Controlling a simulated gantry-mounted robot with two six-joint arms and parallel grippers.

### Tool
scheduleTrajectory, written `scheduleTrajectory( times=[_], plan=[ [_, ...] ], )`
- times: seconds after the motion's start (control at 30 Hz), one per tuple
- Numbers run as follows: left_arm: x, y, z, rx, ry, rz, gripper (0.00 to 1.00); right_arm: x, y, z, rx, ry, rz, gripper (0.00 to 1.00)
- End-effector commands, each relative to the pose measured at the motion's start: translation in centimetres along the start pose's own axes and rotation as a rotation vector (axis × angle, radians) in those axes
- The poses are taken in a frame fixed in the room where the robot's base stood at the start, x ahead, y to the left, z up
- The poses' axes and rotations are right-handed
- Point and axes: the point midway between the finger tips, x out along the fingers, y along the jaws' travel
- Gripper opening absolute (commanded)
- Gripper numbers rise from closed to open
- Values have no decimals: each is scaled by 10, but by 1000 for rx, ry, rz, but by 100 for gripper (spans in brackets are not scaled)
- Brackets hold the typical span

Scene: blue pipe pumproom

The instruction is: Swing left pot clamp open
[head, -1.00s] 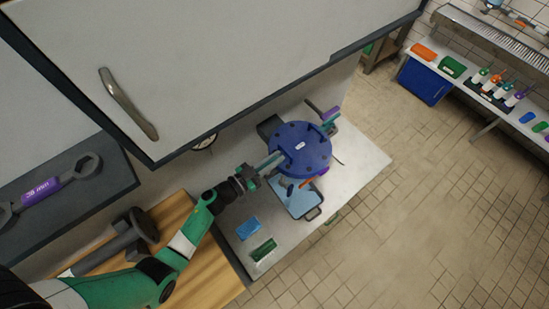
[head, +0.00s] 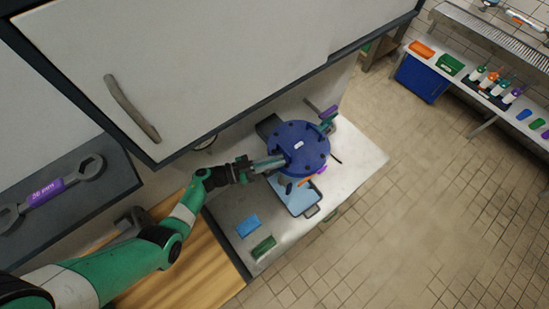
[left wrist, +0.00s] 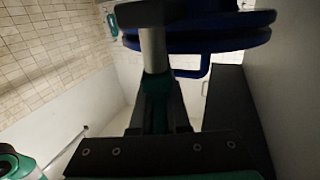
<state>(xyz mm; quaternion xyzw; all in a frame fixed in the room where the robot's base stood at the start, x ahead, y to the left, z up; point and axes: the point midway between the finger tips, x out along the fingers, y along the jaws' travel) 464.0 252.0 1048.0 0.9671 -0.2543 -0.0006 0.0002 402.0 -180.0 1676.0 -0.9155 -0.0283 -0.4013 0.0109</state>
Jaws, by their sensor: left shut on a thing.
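The blue round pot (head: 300,148) with a bolted lid stands on the white bench, and its flange edge (left wrist: 225,35) shows in the left wrist view. The left pot clamp (head: 270,163) is a grey bar reaching from the lid's left edge. My left gripper (head: 251,167) is at its outer end. In the left wrist view the fingers of my left gripper (left wrist: 155,98) are shut on the clamp's grey rod (left wrist: 154,50), beside the flange. The grasped end is hidden between the fingers. A teal clamp with a purple handle (head: 327,113) is on the pot's far right side. My right gripper is not in view.
A light blue tray (head: 301,199) lies under the pot's front edge. Blue (head: 247,227) and green (head: 264,247) pieces lie on the bench. A wall cabinet (head: 200,60) overhangs the bench behind my left arm. The floor at right is clear.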

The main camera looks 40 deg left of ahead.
Motion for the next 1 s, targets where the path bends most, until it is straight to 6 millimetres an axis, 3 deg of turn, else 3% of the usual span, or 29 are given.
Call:
scheduleTrajectory(
  times=[0.43, 0.97, 1.0],
  plan=[
    [-1, 7, 2, 0, 2, 246, 0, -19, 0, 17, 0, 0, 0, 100],
    [-1, 9, 0, 0, 0, 282, 0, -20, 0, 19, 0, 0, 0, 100],
    [-1, 9, 1, 0, 0, 282, 16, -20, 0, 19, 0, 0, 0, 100]
  ],
)
